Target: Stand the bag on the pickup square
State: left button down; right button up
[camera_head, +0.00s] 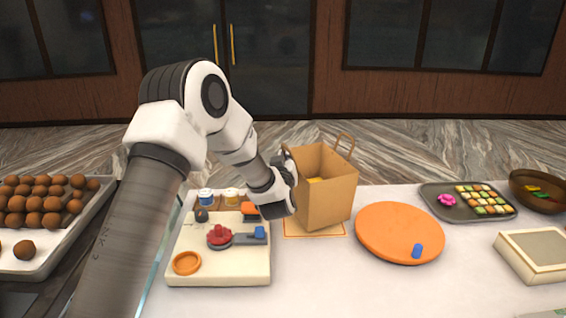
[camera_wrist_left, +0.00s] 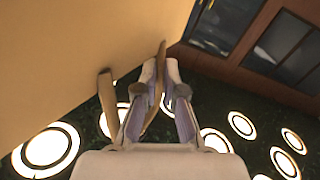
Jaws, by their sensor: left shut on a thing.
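A brown paper bag (camera_head: 328,195) stands upright over the pickup square (camera_head: 315,235), an orange-outlined patch on the counter. Its base covers most of the square; I cannot tell whether it touches the counter. Something yellow shows inside its open top. My left gripper (camera_head: 287,165) is at the bag's upper left side. In the left wrist view, my left gripper (camera_wrist_left: 160,78) is shut on a strap of the bag handle (camera_wrist_left: 158,95), beside the large tan bag wall (camera_wrist_left: 80,45). The other handle loop stands up at the bag's far right. My right gripper is not in view.
An orange round plate (camera_head: 385,235) with a blue piece is close on the right. A grey sweets tray (camera_head: 440,203), bowl (camera_head: 525,190) and box (camera_head: 515,260) stand farther right.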

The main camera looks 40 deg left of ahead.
pick_arm(q)
jog(key=f, duration=0.2)
jog(key=f+p, duration=0.1)
jog(key=f, duration=0.1)
jog(key=shift+w+a, duration=0.1)
jog(key=shift+a, duration=0.3)
jog(key=c, duration=1.3)
grip_release()
jog(key=shift+r, duration=0.1)
jog(key=shift+r, duration=0.1)
jog(key=b+v, duration=0.3)
jog(key=v, duration=0.9)
jog(key=shift+d, duration=0.1)
